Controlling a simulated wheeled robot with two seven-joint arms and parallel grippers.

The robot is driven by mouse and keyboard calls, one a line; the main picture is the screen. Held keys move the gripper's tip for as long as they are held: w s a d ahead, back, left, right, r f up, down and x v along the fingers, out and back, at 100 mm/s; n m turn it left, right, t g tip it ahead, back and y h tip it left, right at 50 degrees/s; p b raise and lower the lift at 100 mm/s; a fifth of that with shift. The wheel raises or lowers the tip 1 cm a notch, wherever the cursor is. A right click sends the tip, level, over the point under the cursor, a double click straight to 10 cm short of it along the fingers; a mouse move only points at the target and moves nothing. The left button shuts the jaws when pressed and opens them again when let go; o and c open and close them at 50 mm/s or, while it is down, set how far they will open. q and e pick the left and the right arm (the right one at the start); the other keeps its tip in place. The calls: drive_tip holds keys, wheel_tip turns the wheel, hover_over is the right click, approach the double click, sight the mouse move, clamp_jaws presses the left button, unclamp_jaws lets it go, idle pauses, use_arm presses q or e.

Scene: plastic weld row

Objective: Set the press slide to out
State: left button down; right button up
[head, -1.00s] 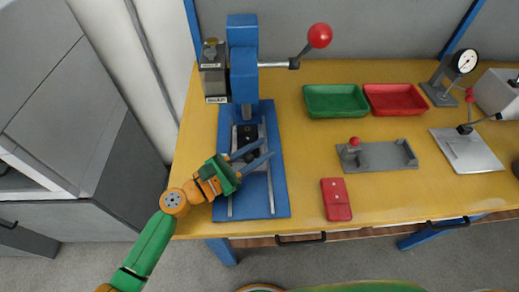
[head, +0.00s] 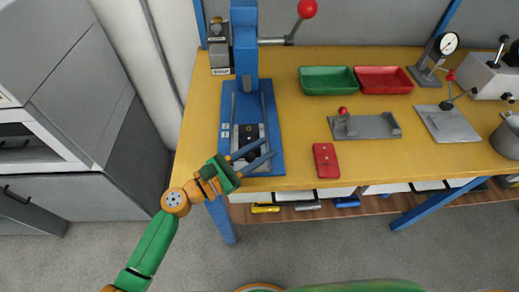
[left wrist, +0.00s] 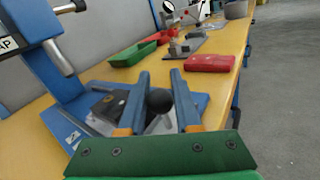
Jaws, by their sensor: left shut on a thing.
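The blue press (head: 244,50) stands at the left of the yellow table. Its press slide (head: 248,132), a grey and black carriage, sits on the rails near the front end of the blue base (head: 226,100). My left gripper (head: 267,149) is over the front of the slide. In the left wrist view its fingers (left wrist: 160,80) are shut on the slide's black ball knob (left wrist: 159,100). The slide (left wrist: 108,106) also shows there, left of the fingers. The fingers partly hide the slide in the head view. My right gripper is not in view.
A red case (head: 326,160) lies right of the press base. A grey fixture (head: 365,127), a green tray (head: 328,81) and a red tray (head: 384,80) are farther right. The press lever with its red ball (head: 307,9) reaches right above the table.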

sight(236, 169)
use_arm(q)
drive_tip(key=shift+s+f, duration=0.15)
drive_tip(key=shift+f, duration=0.15)
drive_tip(key=c, duration=1)
unclamp_jaws()
drive_tip(key=shift+d, duration=0.1)
drive_tip(key=o, duration=0.4)
drive_tip(key=shift+d+r, duration=0.1)
drive_tip(key=shift+r, duration=0.1)
drive_tip(key=shift+s+a, duration=0.1)
drive_tip(key=shift+a, duration=0.2)
drive_tip(key=b+v, duration=0.1)
drive_tip(key=v, duration=0.5)
drive_tip(key=shift+s+f, duration=0.15)
drive_tip(key=shift+s+a, duration=0.1)
drive_tip(key=shift+a, duration=0.1)
